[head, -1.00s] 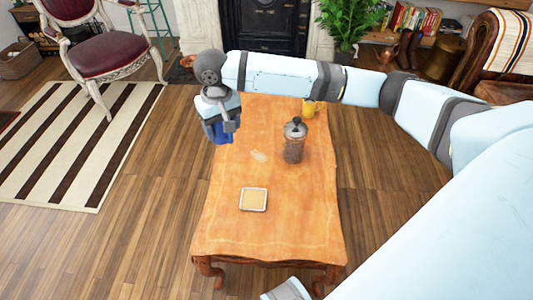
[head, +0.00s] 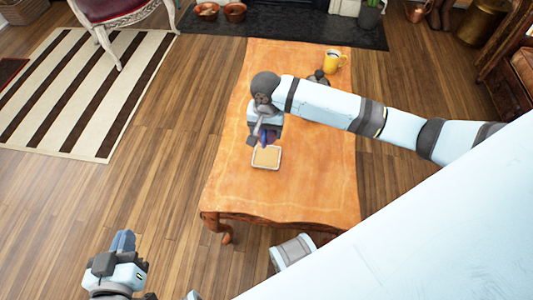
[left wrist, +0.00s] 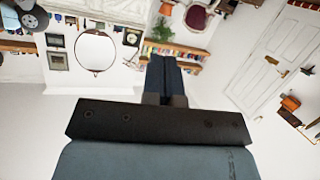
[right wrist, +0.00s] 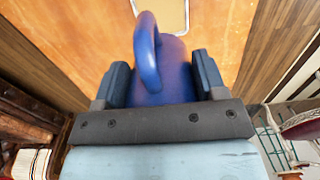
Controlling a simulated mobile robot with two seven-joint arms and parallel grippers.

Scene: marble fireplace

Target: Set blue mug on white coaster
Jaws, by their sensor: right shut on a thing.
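The blue mug (head: 263,135) is in my right gripper (head: 265,138), over the table just behind the coaster. In the right wrist view the mug (right wrist: 163,75) sits between the two fingers, with its handle standing out from its side. The coaster (head: 266,158) is square, with a white rim and a tan middle, and lies on the orange wooden table. Its edge also shows at the top of the right wrist view (right wrist: 184,19). The gap between mug and coaster is hard to judge. My left gripper (head: 124,240) is shut and empty, off the table at lower left.
A yellow mug (head: 332,62) stands at the table's far right. The glass coffee press (head: 318,77) is mostly hidden behind my right arm. The table (head: 300,190) is clear in front of and right of the coaster. A striped rug (head: 85,95) lies to the left.

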